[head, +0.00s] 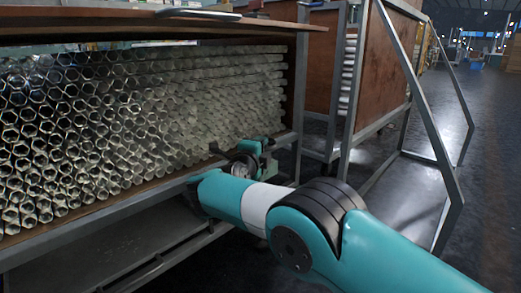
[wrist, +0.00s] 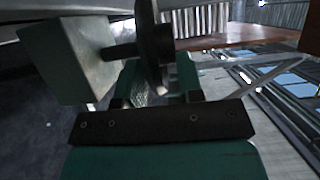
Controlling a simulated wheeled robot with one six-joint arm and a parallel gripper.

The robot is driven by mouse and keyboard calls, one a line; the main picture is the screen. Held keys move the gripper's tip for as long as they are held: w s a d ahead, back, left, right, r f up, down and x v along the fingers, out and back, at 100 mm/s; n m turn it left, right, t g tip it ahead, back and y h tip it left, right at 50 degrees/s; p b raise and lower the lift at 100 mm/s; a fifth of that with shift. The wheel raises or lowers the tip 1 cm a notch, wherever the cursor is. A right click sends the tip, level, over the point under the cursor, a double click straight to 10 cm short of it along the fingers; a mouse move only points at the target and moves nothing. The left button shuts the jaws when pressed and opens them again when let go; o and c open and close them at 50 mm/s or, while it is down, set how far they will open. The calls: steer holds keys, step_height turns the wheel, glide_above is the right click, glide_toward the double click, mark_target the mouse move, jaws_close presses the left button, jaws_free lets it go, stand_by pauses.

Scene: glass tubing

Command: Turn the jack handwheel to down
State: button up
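In the wrist view, the jack handwheel (wrist: 150,40) is a dark disc seen nearly edge-on. A dark shaft joins it to a grey-green block (wrist: 68,62) on the left. My gripper (wrist: 158,82) shows below the wheel, its teal fingers apart. The lower rim of the wheel reaches down between the fingers, with a gap visible beside it; whether either finger touches it is unclear. In the head view, my teal arm reaches to the rack's front edge, where my gripper and the jack are small and partly overlap. The wheel's set position cannot be read.
A rack (head: 150,195) holds stacked glass tubes (head: 110,130) behind the jack, under a brown top board (head: 130,27). A brown panelled cart (head: 372,70) with slanted metal rails stands to the right. The dark floor (head: 490,160) is clear at the far right.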

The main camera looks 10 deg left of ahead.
steer(key=o, duration=0.4)
steer(key=shift+w+d, duration=0.1)
steer(key=shift+d, duration=0.1)
steer(key=shift+o, duration=0.2)
steer(key=shift+a, duration=0.15)
steer(key=shift+s+a+r+p, duration=0.1)
steer(key=shift+s+p, duration=0.2)
steer(key=shift+s, duration=0.1)
steer(key=b+v, duration=0.1)
steer(key=v, duration=1.5)
steer(key=shift+s, duration=0.25)
